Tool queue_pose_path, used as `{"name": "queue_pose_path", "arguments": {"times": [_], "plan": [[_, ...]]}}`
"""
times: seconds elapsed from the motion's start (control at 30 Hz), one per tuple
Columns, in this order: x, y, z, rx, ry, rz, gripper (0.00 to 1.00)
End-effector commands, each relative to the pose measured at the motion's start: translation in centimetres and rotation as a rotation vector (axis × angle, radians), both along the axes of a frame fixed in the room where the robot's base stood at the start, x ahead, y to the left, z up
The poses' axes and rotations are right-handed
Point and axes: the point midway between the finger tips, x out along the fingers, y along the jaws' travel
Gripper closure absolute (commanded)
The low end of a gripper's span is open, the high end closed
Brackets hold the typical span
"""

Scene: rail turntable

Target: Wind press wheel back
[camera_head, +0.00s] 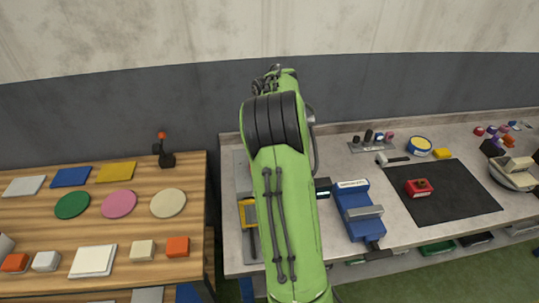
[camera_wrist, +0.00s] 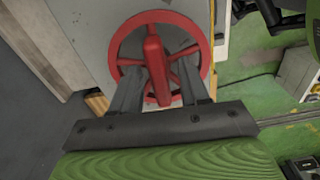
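The red press wheel (camera_wrist: 207,57) shows in the wrist view, a round rim with spokes in front of a grey body (camera_wrist: 75,40). A thick red bar (camera_wrist: 154,62) stands out over its middle. My gripper (camera_wrist: 159,72) reaches over the lower part of the wheel, with one grey finger on each side of the red bar. The fingertips lie close to the bar, but I cannot tell whether they touch it. In the head view my green arm reaches away toward the wall and hides the wheel and my gripper.
A grey bench (camera_head: 300,245) holds a blue vise (camera_head: 358,211), a black mat (camera_head: 460,204) with a red block (camera_head: 418,187), and several tools. A wooden table (camera_head: 110,235) on the left holds coloured discs and blocks. A dark gap separates the two.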

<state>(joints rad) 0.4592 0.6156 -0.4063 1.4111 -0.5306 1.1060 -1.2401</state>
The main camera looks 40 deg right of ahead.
Motion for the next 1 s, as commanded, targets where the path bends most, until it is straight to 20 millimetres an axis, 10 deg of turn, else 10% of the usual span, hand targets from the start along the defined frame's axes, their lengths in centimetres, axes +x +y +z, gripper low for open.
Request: {"name": "queue_pose_path", "arguments": {"times": [0.27,0.7,1.0], "plan": [[0.1,-0.2,2.4,-0.005,-0.008,-0.002,0.55],[0.2,-0.2,14.5,-0.001,-0.003,-0.001,0.55],[0.2,-0.2,15.8,0.0,0.0,-0.001,0.55]]}}
